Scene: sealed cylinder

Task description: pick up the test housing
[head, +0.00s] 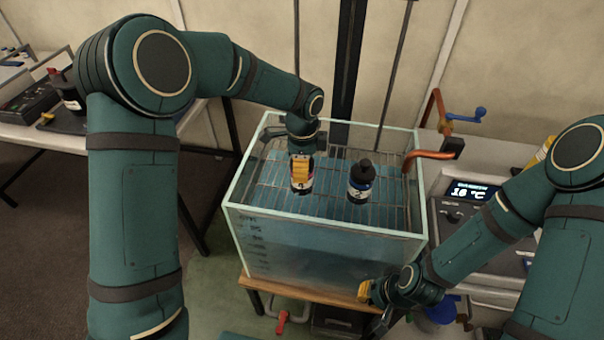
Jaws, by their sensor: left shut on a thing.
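My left gripper (302,167) reaches down into the glass tank (330,222) and is shut on a small cylinder (302,188) with a pale label, which looks like the test housing. The yellow fingers cover much of its front. A second dark cylinder (361,183) with a black cap and a white label marked 2 stands upright to its right, apart from the gripper. My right gripper (372,306) is outside the tank by its front right corner. Its fingers look spread and hold nothing that I can see.
The tank has raised glass rims around both cylinders and a wire rack inside. A copper pipe (430,156) bends over its right rim. A temperature controller (471,192) stands on the right. A side table (45,136) with instruments is at the far left.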

